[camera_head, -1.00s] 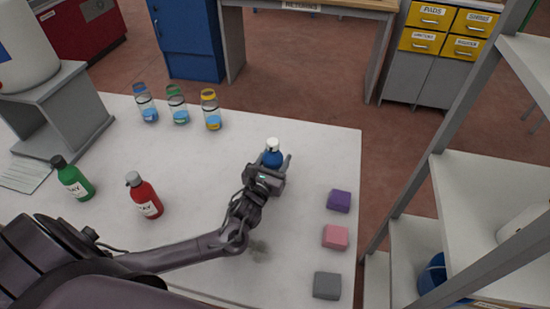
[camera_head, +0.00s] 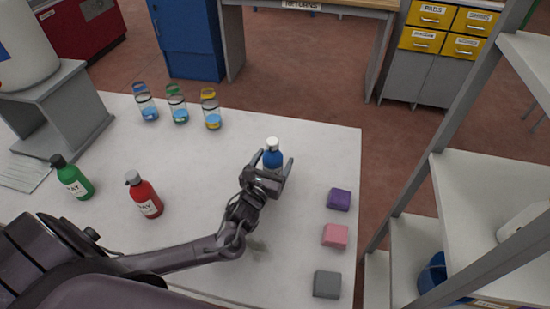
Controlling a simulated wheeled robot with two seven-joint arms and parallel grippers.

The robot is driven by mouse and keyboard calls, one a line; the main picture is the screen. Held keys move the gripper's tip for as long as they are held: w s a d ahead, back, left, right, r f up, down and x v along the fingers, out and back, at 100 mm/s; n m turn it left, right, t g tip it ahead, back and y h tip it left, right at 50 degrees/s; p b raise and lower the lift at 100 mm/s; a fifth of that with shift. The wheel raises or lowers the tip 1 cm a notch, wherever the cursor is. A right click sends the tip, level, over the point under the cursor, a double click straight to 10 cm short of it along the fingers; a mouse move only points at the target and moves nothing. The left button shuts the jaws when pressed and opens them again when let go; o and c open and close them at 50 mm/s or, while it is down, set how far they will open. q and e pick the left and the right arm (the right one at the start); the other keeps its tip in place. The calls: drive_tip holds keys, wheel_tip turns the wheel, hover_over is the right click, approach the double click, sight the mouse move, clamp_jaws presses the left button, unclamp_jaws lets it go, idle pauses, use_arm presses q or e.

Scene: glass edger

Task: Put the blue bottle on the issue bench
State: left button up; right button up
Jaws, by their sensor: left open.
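The blue bottle (camera_head: 272,156) with a white cap stands upright on the white table (camera_head: 190,195), right of the middle. My left gripper (camera_head: 272,172) is open at the near side of the bottle, with a finger on each side of its lower part. The gripper partly hides the bottle's lower body, and I cannot tell whether the fingers touch it. My right gripper is not in view. I cannot tell which surface is the issue bench; a bench at the back carries a sign that seems to read "RETURNS" (camera_head: 302,5).
A red bottle (camera_head: 145,196) and a green bottle (camera_head: 73,178) stand at left. Three clear jars (camera_head: 178,104) stand at the table's far side. Purple (camera_head: 339,199), pink (camera_head: 335,236) and grey (camera_head: 327,284) blocks lie along the right edge. A shelf rack (camera_head: 480,200) rises at right.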

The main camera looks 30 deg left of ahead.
use_arm(q)
drive_tip(key=s, duration=0.3)
drive_tip(key=s+b, duration=0.1)
drive_tip(key=s, duration=0.3)
drive_tip(key=s+d, duration=0.1)
drive_tip(key=s, duration=0.2)
drive_tip(key=shift+s, duration=0.35)
